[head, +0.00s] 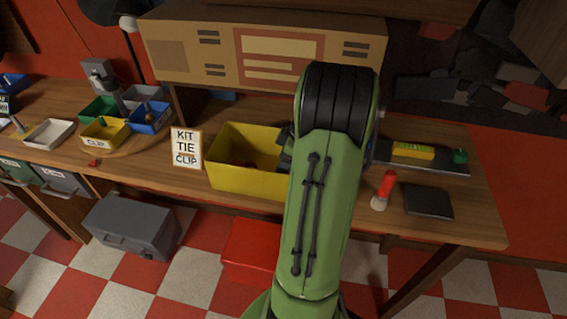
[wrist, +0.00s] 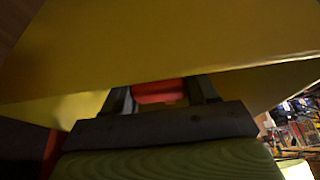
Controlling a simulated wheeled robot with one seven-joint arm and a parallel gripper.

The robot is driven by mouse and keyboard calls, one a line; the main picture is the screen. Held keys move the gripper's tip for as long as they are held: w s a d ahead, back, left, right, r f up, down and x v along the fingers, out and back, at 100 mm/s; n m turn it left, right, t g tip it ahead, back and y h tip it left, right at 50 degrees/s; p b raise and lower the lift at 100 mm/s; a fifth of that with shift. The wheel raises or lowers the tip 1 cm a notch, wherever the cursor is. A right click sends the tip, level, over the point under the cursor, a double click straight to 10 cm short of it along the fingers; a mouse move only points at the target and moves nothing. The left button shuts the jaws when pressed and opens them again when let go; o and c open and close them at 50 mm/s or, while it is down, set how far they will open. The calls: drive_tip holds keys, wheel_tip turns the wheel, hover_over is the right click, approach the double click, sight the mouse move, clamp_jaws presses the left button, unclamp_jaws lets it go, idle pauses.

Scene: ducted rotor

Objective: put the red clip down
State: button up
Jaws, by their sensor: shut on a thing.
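The red clip (wrist: 160,92) shows in the wrist view between the two fingers of my gripper (wrist: 166,98), which is shut on it. Yellow walls fill much of that view around the fingers. In the head view a yellow bin (head: 245,186) stands on the bench, with my green arm over its right end. Something dark, perhaps part of my gripper, shows at the bin's right side; the fingertips and the held clip are hidden there. A little red shows inside the bin, too small to name. I cannot tell whether the clip touches the bin.
A card reading KIT TIE CLIP (head: 186,147) stands left of the bin. Farther left are a yellow bin marked CLIP (head: 104,136), a blue bin (head: 150,118) and a small red piece (head: 93,163).

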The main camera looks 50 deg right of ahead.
drive_tip(key=shift+f+b, duration=0.55)
drive_tip(key=shift+b, duration=0.05)
drive_tip(key=o, duration=1)
drive_tip(key=shift+o, duration=0.2)
drive_tip(key=shift+r, duration=0.1)
